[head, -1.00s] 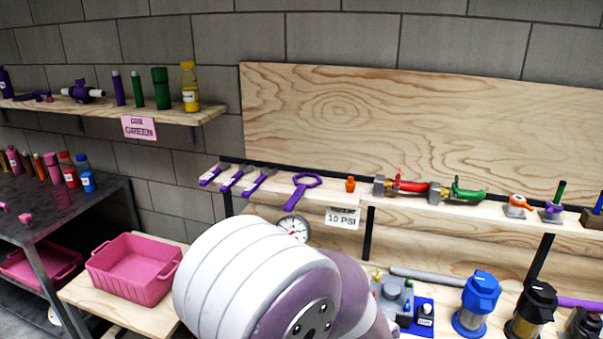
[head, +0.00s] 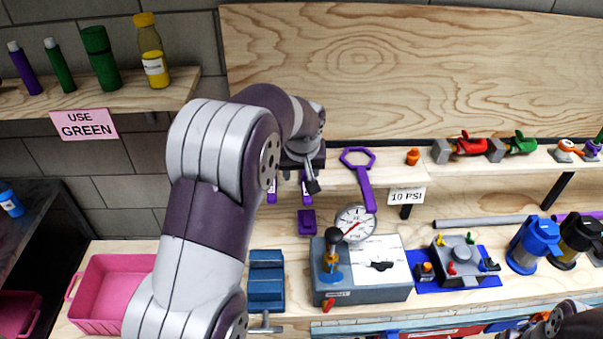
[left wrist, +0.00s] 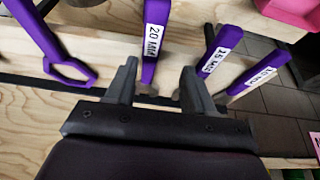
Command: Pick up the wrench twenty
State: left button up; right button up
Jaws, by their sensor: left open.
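The wrench labelled 20 MM (left wrist: 152,42) has a purple handle and lies on the wooden shelf. In the left wrist view its lower part reaches between the two fingers of my left gripper (left wrist: 160,82), with a gap on each side. The gripper is open and empty. In the head view my left gripper (head: 310,182) is over the shelf's front edge, and the wrench is mostly hidden behind it. A wrench labelled 25 MM (left wrist: 220,52) and another purple wrench (left wrist: 262,76) lie to the right in the wrist view.
A purple ring-ended wrench (head: 365,184) lies right of the gripper. Below are a pressure gauge (head: 356,222), a grey device (head: 375,290), a blue vise (head: 266,285) and a pink bin (head: 112,290). Part of my right arm shows at the lower right.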

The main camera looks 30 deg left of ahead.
aim_at(305, 178)
pick_arm(q)
jog(key=shift+w+d+f+p, duration=0.2)
jog(key=shift+d+f, duration=0.1)
jog(key=shift+f, duration=0.25)
jog(key=shift+w+d+f+p, duration=0.1)
jog(key=shift+w+d+f, duration=0.15)
jog(key=shift+f, duration=0.25)
jog(key=shift+w+d+f, duration=0.15)
jog(key=shift+d+f, duration=0.05)
jog(key=shift+f, duration=0.05)
jog(key=shift+a+f, duration=0.2)
jog(key=shift+a, duration=0.3)
jog(key=shift+d, duration=0.15)
jog(key=shift+d+f+b, duration=0.1)
jog(key=shift+d+b, duration=0.05)
jog(key=shift+b, duration=0.15)
jog(key=shift+c, duration=1)
grip_shut()
pick_arm(e)
jog(key=shift+w+d+r, duration=0.1)
jog(key=shift+d+r, duration=0.15)
jog(key=shift+d, duration=0.35)
